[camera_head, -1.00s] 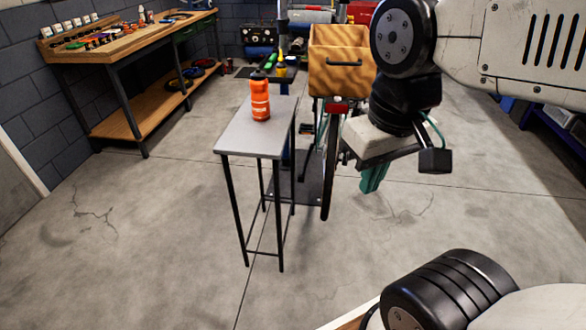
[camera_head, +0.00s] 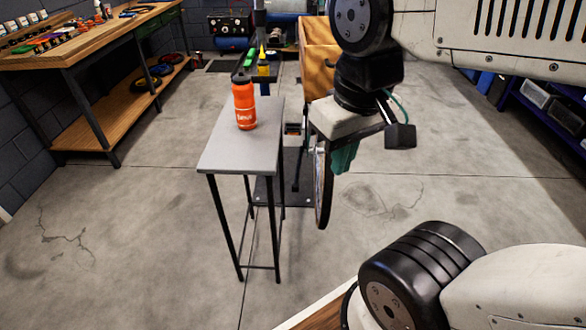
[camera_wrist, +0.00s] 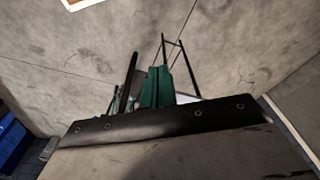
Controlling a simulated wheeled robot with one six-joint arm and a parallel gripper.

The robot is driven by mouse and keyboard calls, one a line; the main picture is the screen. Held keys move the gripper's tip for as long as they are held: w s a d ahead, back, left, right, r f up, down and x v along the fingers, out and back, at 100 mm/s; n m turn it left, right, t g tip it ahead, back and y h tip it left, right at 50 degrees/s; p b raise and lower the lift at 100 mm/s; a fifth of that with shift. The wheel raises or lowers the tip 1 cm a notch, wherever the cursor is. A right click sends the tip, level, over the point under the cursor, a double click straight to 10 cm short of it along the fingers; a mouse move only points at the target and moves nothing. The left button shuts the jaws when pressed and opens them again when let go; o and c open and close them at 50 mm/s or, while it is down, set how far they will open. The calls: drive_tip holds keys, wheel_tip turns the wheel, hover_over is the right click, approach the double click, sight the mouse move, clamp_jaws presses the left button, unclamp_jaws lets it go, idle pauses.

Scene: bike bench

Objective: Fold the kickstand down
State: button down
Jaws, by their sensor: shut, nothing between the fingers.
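The bike is mostly hidden behind my arm in the head view. Its wheel (camera_head: 322,185) shows nearly edge-on, and a wooden box (camera_head: 316,50) sits above it. I cannot make out the kickstand in either view. My gripper (camera_head: 344,158) has teal fingers, points down and looks shut and empty just right of the wheel. I cannot tell whether it touches the bike. In the wrist view my gripper (camera_wrist: 157,88) is shut, with a dark upright bar, probably the wheel, close on its left.
A grey side table (camera_head: 240,150) with an orange bottle (camera_head: 244,106) stands left of the wheel. A workbench (camera_head: 85,40) lines the left wall. A dark base plate (camera_head: 284,190) lies on the floor behind the wheel. The floor right of the wheel is clear.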

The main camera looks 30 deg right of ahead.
drive_tip(key=shift+w+f, duration=0.1)
drive_tip(key=w+d+f+m+t, duration=0.1)
drive_tip(key=w+d+f+m, duration=0.15)
drive_tip(key=w+f, duration=0.95)
drive_tip(key=w+d+f+m+h, duration=0.1)
drive_tip(key=w+d+f, duration=0.35)
drive_tip(key=f, duration=1.35)
drive_tip(key=w+d+f+m+t, duration=0.1)
drive_tip(key=w+f+m, duration=0.1)
drive_tip(key=w+f, duration=1.1)
drive_tip(key=d+f+m+t+h, duration=0.2)
drive_tip(key=d+f+t+h, duration=0.25)
drive_tip(key=f, duration=0.25)
drive_tip(key=w+d+r+t+h, duration=0.2)
drive_tip(key=w+d+r+t, duration=0.1)
drive_tip(key=r, duration=0.5)
drive_tip(key=w+t, duration=0.1)
drive_tip(key=w, duration=0.1)
drive_tip(key=shift+w+t, duration=0.3)
drive_tip(key=shift+t, duration=0.05)
